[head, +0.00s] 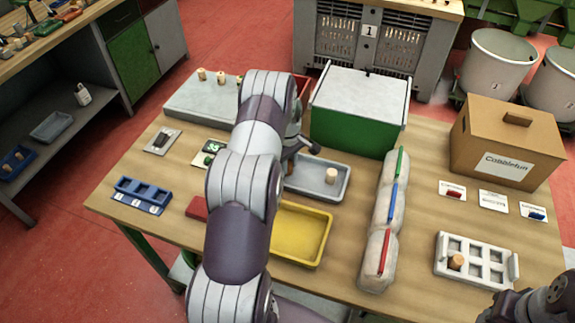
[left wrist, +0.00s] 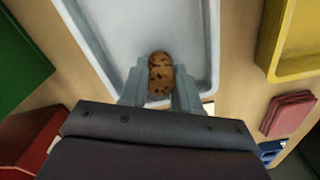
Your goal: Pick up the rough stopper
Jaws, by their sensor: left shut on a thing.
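My left gripper (head: 302,148) is over the far left part of the grey tray (head: 343,190), largely hidden by my own arm in the head view. In the left wrist view its two grey fingers (left wrist: 160,74) are shut on a brown cork stopper (left wrist: 160,87) with dark pits and specks, a rough look. A paler stopper (head: 331,174) stands in the tray, to the right of the gripper. At the lower right, my right arm shows, but its jaws are unclear.
A green box with a grey lid (head: 358,93) stands behind the tray, and a yellow tray (head: 302,237) lies in front. Pale bags (head: 383,215) with coloured clips stand to the right. A white rack (head: 470,273) holds one stopper. A cardboard box (head: 507,140) stands back right.

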